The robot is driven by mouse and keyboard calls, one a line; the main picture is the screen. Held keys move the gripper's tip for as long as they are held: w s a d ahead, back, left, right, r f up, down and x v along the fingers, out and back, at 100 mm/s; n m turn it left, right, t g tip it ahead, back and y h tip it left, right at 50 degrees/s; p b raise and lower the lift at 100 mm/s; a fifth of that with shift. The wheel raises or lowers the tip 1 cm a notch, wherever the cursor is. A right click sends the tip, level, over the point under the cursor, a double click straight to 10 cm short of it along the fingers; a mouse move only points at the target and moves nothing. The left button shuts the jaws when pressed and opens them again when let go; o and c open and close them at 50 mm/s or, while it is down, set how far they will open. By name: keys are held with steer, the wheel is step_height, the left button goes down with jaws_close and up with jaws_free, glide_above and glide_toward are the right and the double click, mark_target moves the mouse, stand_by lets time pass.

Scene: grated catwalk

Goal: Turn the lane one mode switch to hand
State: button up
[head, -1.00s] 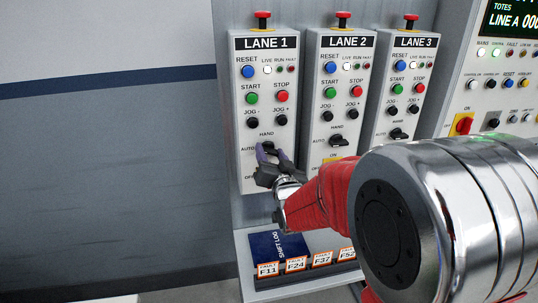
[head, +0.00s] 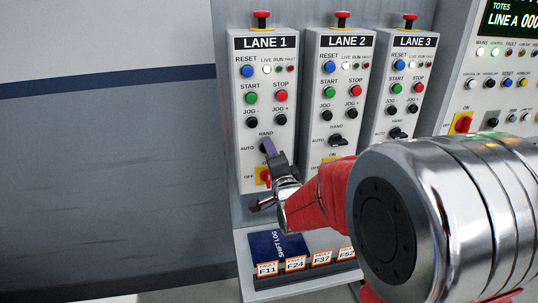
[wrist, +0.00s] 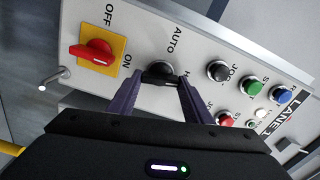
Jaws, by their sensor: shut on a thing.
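The lane one panel (head: 283,140) is the leftmost of the three grey panels in the head view. Its mode switch is a black knob (wrist: 160,71) in the wrist view, between AUTO and the partly covered HAND label. My gripper (head: 266,148) is shut on this knob, with one purple finger on each side; its fingertips also show in the wrist view (wrist: 159,82). In the head view the fingers hide most of the knob. I cannot tell exactly which mark the knob points at.
A red switch on a yellow plate (wrist: 96,54) lies close beside the mode switch, with OFF and ON labels. Black jog buttons (wrist: 219,70) lie on the other side. The lane two panel (head: 322,131) stands to the right. A shelf below holds a blue shift log (head: 267,247) and fault cards.

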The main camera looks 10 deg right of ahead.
steer(key=shift+d+f+m, duration=0.15)
steer(key=shift+f+m, duration=0.05)
steer(key=shift+m, duration=1.1)
steer(key=shift+f, duration=0.1)
steer(key=o, duration=0.8)
steer(key=shift+c, duration=0.2)
steer(key=o, duration=0.3)
